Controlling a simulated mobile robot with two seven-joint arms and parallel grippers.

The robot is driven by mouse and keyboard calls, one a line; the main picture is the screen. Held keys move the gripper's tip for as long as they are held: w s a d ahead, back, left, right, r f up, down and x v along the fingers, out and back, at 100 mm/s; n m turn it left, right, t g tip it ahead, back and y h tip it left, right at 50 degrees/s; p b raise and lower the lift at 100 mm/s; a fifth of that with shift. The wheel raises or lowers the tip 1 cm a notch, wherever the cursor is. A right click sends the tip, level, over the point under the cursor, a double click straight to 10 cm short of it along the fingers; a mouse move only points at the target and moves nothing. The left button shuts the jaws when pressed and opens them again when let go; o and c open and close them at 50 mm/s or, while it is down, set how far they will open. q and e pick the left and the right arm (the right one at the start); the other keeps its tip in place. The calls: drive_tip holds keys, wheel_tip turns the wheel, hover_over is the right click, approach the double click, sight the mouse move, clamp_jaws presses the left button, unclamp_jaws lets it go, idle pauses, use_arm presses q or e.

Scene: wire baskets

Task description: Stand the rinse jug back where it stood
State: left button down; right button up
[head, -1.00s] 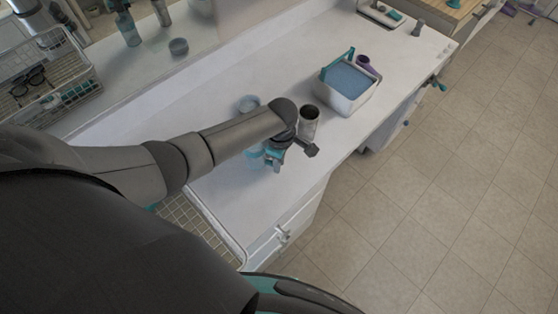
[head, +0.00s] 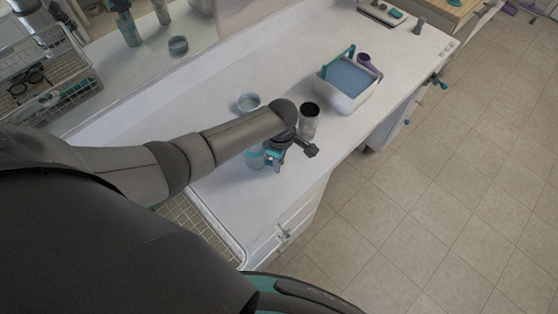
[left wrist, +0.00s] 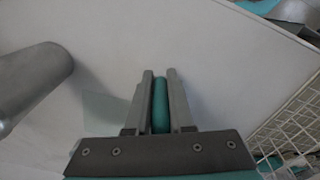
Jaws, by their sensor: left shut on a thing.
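The rinse jug (head: 255,159) is pale blue and see-through, with a teal handle. In the head view it is partly hidden behind my left gripper (head: 277,156), over the near part of the white counter. In the left wrist view my left gripper (left wrist: 160,100) is shut on the teal handle (left wrist: 161,106), which lies between the two fingers. The jug looks upright and close to the counter top; I cannot tell whether its base touches. My right gripper is not in view.
A metal cup (head: 309,121) stands just beyond my gripper. A pale bowl (head: 248,103) is behind my forearm. A wire basket (head: 196,230) is at the near end.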

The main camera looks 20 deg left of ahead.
use_arm(q)
drive_tip(key=c, duration=0.7)
unclamp_jaws()
drive_tip(key=shift+c, duration=0.3)
drive_tip(key=c, duration=0.3)
drive_tip(key=shift+r, duration=0.1)
drive_tip(key=shift+d+r+p, duration=0.15)
drive_tip(key=shift+r+p, duration=4)
drive_tip(key=shift+p, duration=0.7)
